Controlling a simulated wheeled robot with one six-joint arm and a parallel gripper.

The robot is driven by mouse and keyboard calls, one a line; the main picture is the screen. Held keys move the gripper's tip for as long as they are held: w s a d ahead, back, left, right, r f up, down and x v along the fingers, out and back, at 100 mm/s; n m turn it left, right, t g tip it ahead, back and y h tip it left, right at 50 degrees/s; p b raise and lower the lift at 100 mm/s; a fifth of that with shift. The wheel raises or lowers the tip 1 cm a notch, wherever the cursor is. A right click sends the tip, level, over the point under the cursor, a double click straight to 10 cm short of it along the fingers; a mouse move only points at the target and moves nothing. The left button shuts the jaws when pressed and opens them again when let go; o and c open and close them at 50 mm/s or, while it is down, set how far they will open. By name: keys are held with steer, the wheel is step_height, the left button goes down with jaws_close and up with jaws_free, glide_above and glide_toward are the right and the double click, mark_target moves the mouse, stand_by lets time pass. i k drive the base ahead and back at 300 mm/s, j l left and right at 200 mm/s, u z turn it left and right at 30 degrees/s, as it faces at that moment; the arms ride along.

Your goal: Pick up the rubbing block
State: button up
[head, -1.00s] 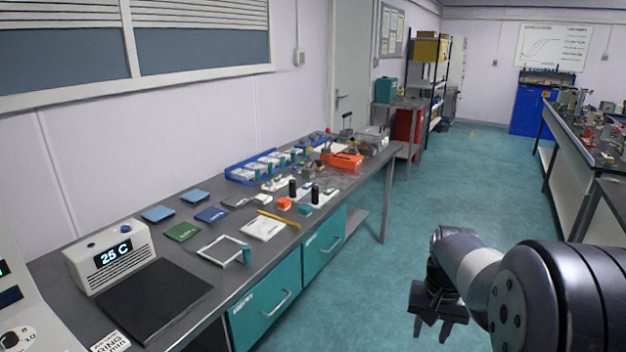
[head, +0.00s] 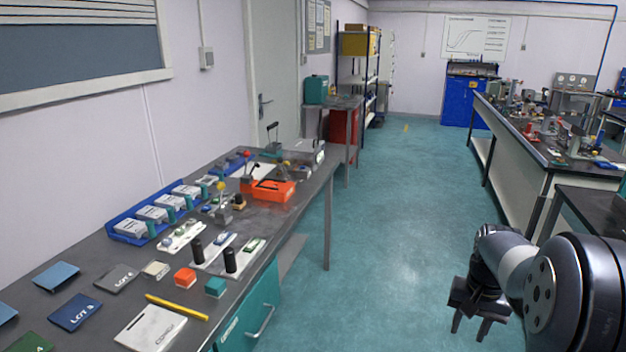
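I cannot tell for certain which thing is the rubbing block. Small blocks stand on the bench (head: 310,205) at left: an orange-red block (head: 185,278), a teal block (head: 215,288) and a beige block (head: 156,270). My gripper (head: 470,330) hangs over the floor at the lower right, well apart from the bench. Its two fingers point down with a gap between them, and nothing shows in it.
A blue tray (head: 112,229) of labelled boxes lies along the wall. White holders with black cylinders (head: 230,260), an orange tray (head: 270,190), a yellow pencil (head: 177,307) and coloured sheets crowd the bench. The floor (head: 395,250) between the benches is clear.

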mark_target(239, 205)
steer(key=i, duration=0.6)
steer(key=i+l+u, duration=0.1)
steer(key=i, duration=0.45)
steer(key=i+l, duration=0.15)
steer(key=i, duration=0.45)
steer(key=i+u, duration=0.25)
steer(key=u, duration=0.25)
steer(key=i+l+u, duration=0.15)
steer(key=i+u, duration=0.15)
steer(key=u, duration=0.15)
steer(key=i+l+u, duration=0.2)
steer(key=u, duration=0.3)
steer(key=i+l+u, duration=0.2)
steer(key=l+u, duration=0.25)
steer(key=i+l+u, duration=0.15)
steer(key=u, duration=0.2)
steer(key=i+l+u, duration=0.2)
steer(key=u, duration=0.15)
steer(key=i+l+u, duration=0.1)
steer(key=l+u, duration=0.25)
